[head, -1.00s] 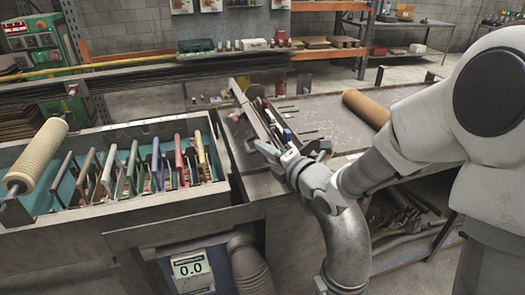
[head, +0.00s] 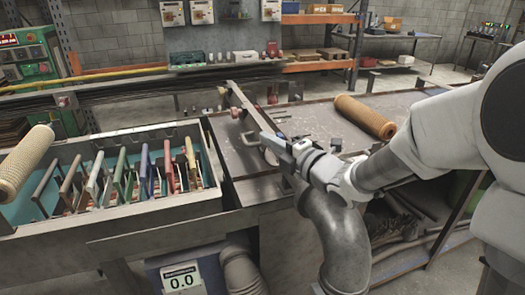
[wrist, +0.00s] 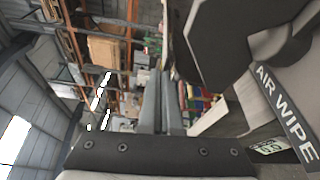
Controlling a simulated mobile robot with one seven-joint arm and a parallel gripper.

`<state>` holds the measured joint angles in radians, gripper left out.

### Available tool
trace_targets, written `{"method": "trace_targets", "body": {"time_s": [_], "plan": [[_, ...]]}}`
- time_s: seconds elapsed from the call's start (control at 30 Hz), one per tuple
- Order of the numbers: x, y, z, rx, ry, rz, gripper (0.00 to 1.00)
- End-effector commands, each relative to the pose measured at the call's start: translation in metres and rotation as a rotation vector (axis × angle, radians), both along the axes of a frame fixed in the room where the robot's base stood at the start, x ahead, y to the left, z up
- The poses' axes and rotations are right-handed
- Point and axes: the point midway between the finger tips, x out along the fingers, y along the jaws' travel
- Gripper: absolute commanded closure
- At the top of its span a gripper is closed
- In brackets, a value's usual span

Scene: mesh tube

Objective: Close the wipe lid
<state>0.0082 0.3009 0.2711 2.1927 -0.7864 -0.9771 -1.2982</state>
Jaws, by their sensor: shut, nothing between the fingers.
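My gripper (head: 270,142) is shut and empty, low over the workbench in the middle of the head view. Its two fingers (wrist: 161,105) lie together in the wrist view. A dark plate lettered AIR WIPE (wrist: 286,112) is at the right of the wrist view, beside the fingers. A large dark curved part (wrist: 235,45) is above it; I cannot tell whether it is the lid. In the head view a long grey bar-like panel (head: 250,112) slants beside my fingertips and may be the lid. Contact with it is unclear, and my gripper hides part of that area.
A trough (head: 110,218) with several coloured-handled frames (head: 145,172) stands at the left, with a mesh roll (head: 25,160) at its edge. A brown mesh tube (head: 365,117) lies on the workbench (head: 320,118) to the right. A large grey pipe (head: 340,240) stands below my gripper.

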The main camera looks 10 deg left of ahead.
Motion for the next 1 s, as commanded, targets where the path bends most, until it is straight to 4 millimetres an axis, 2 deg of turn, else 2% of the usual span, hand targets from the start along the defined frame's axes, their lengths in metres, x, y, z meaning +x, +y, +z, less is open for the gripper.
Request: {"method": "trace_targets", "body": {"time_s": [0.33, 1.0], "plan": [[0.0068, -0.0108, 0.0027, -0.002, 0.0, -0.004, 1.0], [0.0074, -0.008, 0.0028, -0.001, 0.001, -0.003, 1.0]]}}
